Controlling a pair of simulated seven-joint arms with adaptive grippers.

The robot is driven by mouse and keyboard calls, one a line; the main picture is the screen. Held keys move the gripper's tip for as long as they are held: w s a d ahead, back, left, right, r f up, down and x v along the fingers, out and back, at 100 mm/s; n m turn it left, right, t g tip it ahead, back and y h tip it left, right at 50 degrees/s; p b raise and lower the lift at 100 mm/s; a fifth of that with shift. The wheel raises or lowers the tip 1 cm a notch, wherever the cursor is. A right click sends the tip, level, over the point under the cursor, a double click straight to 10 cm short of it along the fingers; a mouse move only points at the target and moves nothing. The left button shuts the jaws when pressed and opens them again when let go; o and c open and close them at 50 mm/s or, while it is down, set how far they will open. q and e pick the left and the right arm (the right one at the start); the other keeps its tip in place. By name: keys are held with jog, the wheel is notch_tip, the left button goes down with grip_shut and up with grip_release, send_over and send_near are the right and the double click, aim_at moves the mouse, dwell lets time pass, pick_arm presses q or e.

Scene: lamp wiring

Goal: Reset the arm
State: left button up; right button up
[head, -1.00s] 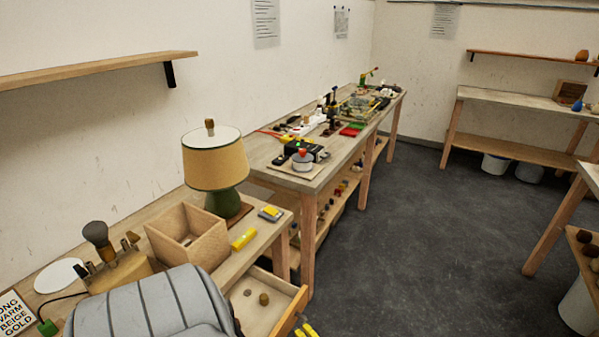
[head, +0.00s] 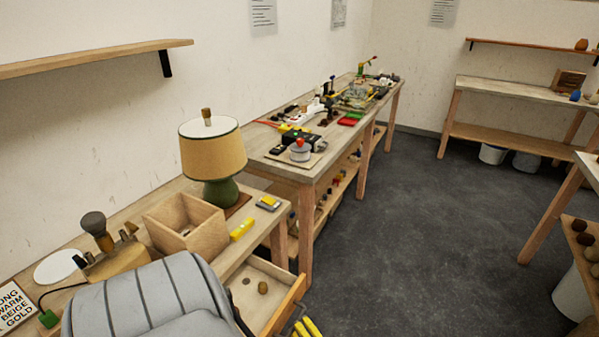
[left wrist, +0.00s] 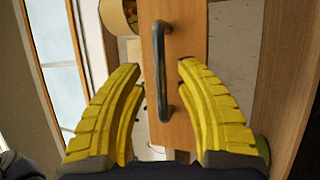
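My left gripper (head: 308,328) shows only as yellow fingers at the bottom edge of the head view, beside the front of the open drawer (head: 297,293). In the left wrist view my left gripper (left wrist: 160,66) is open, its ribbed yellow fingers wide apart. The wooden drawer front with a dark bar handle (left wrist: 162,75) lies between and beyond the fingers. I cannot tell how far it is from them. My grey arm covers the bottom left of the head view. My right gripper is not in view.
A lamp (head: 212,155) with a tan shade and green base stands on the bench near a wooden box (head: 205,238) and a yellow item (head: 242,229). Small round pieces (head: 263,287) lie in the drawer. Dark open floor (head: 400,240) lies to the right.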

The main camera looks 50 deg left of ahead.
pick_arm(q)
jog(key=w+d+h, duration=0.1)
jog(key=d, duration=0.5)
jog(key=shift+f, duration=0.4)
jog(key=shift+s+a+r, duration=0.1)
jog(key=shift+a+r, duration=0.1)
jog(key=shift+a, duration=1.1)
jog(key=shift+s+a+r, duration=0.1)
jog(key=shift+a+r, duration=0.1)
jog(key=shift+a, duration=1.15)
jog(key=shift+a+r, duration=0.2)
jog(key=shift+a, duration=1.1)
